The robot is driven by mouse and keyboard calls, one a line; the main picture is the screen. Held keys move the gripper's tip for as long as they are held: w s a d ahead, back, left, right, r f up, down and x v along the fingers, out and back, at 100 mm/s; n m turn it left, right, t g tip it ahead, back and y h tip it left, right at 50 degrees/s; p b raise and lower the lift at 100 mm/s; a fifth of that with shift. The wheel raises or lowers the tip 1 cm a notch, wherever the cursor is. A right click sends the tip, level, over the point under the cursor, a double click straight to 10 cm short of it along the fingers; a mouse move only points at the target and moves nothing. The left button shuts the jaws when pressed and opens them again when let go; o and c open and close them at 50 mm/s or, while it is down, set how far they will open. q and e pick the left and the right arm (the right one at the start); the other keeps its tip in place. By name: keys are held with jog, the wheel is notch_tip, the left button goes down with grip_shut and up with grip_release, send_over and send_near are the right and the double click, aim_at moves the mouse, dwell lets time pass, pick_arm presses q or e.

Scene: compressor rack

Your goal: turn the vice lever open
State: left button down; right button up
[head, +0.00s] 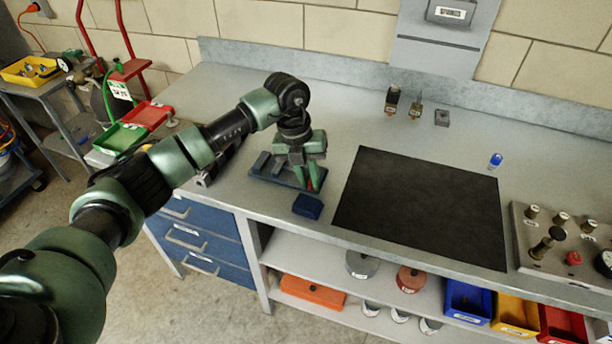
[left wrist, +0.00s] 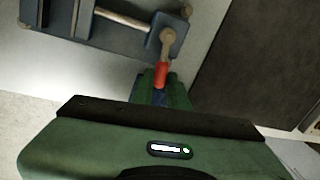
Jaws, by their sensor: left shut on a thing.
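The vice (head: 263,168) is a blue-grey tool on the bench, partly hidden behind my left arm and gripper. It shows at the top of the left wrist view (left wrist: 95,38), with a metal rod running to a blue end block (left wrist: 182,27). The vice lever (left wrist: 162,72) has a red grip and reaches from a round knob on that block down between my fingers. A bit of red also shows at the fingers in the head view (head: 314,184). My left gripper (head: 312,178) points down and is shut on the lever's red grip. My right gripper is out of view.
A black mat (head: 420,205) lies right of the vice. A blue block (head: 307,206) is at the bench's front edge, close to the gripper. Small fittings (head: 392,100) stand at the back, and a gauge panel (head: 560,240) is at the far right.

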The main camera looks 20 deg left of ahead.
pick_arm(q)
jog(key=d+n, duration=0.1)
jog(key=n, duration=0.2)
jog(key=shift+w+d+r+n+t, duration=0.1)
jog(key=shift+w+d+n+t, duration=0.1)
jog(key=shift+d+n+t, duration=0.15)
jog(key=n, duration=0.1)
jog(key=d+n, duration=0.1)
jog(key=n, duration=0.1)
jog(key=shift+w+d+n+t+y, duration=0.25)
jog(key=shift+w+d+y, duration=0.05)
jog(key=shift+w, duration=0.1)
jog(key=n, duration=0.1)
jog(key=w+d+n+b, duration=0.1)
jog(key=n, duration=0.1)
jog(key=shift+w+n+y, duration=0.2)
jog(key=shift+n+y, duration=0.1)
jog(key=shift+w+d+n+t+y+b, duration=0.2)
jog(key=shift+w+n+b, duration=0.3)
jog(key=shift+n, duration=0.75)
jog(key=shift+w+d+n+t+y+b, duration=0.1)
jog(key=shift+w+d+n+y+b, duration=0.3)
jog(key=shift+n, duration=0.85)
jog(key=shift+w+a, duration=0.2)
jog(key=c, duration=1.4)
grip_release()
